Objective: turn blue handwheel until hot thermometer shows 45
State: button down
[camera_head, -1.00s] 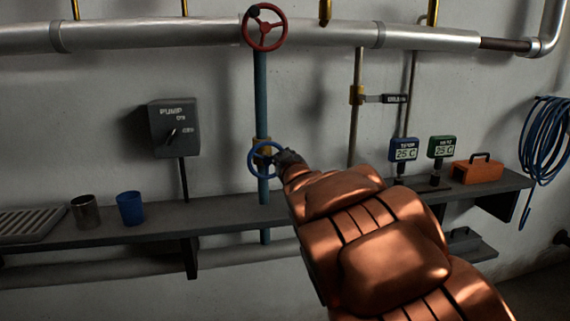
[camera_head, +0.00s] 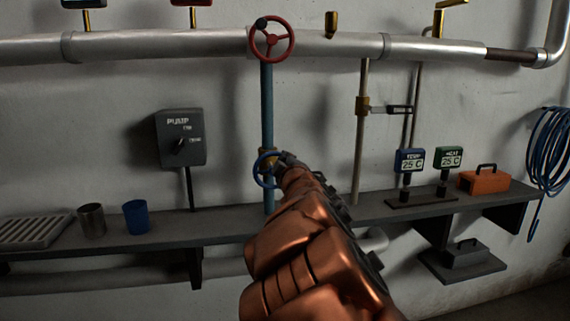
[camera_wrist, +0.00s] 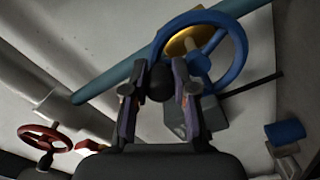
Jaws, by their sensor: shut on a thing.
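The blue handwheel (camera_head: 257,172) is on a blue vertical pipe, with a brass fitting behind it. In the wrist view its blue rim (camera_wrist: 237,50) curves beyond my fingers. My gripper (camera_head: 289,159) is at the wheel's upper right side. In the wrist view my gripper (camera_wrist: 160,76) is shut on the wheel's round black knob (camera_wrist: 160,88). A blue thermometer (camera_head: 410,160) and a green thermometer (camera_head: 448,158) on the shelf both read 25 C; their labels are too small to read surely. Blue (camera_head: 83,3) and red (camera_head: 191,3) displays are cut off at the top edge.
A red handwheel (camera_head: 271,39) sits above on the silver pipe (camera_head: 160,45). A grey pump switch box (camera_head: 181,138) is left of the blue wheel. The shelf (camera_head: 165,226) holds a metal cup (camera_head: 92,220), a blue cup (camera_head: 136,217) and an orange toolbox (camera_head: 483,181).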

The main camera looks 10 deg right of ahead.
jog(key=shift+a, duration=0.1)
jog(key=c, duration=0.9)
grip_release()
jog(key=shift+s, duration=6)
